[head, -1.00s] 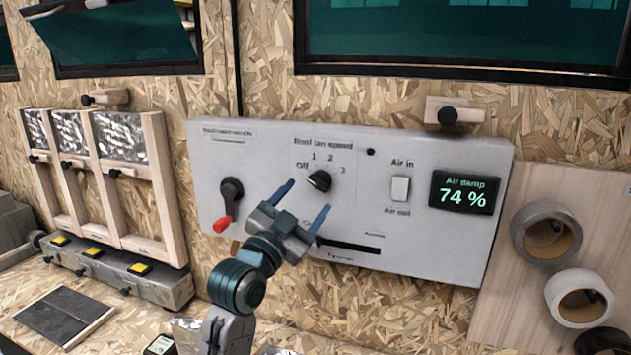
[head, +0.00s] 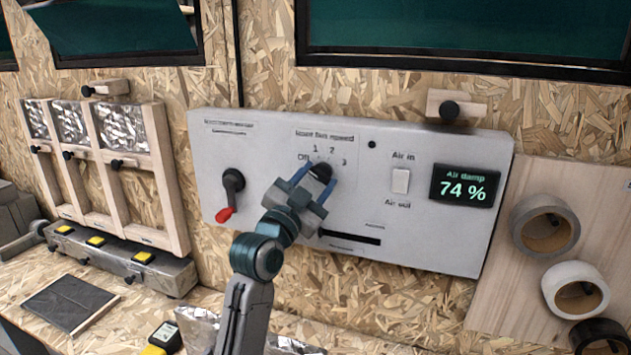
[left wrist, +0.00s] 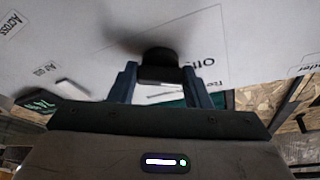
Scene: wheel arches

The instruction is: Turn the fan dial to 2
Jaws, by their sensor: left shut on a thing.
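The black fan dial (head: 321,171) is on the pale control panel (head: 425,240), under the printed numbers 1, 2 and 3 and beside the word Off. My left gripper (head: 317,177) reaches it from below, with one blue finger on each side, and is shut on the dial. The left wrist view shows the dial (left wrist: 159,56) between the two fingertips (left wrist: 159,74). Which mark the dial points to cannot be told, as the fingers cover part of it. My right gripper is not in view.
Left of the dial is a black lever with a red tip (head: 226,214). To the right are a white air switch (head: 401,181) and a display (head: 465,186) reading 74 %. A dark slot (head: 350,236) lies below the dial. Tape rolls (head: 545,229) hang at the far right.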

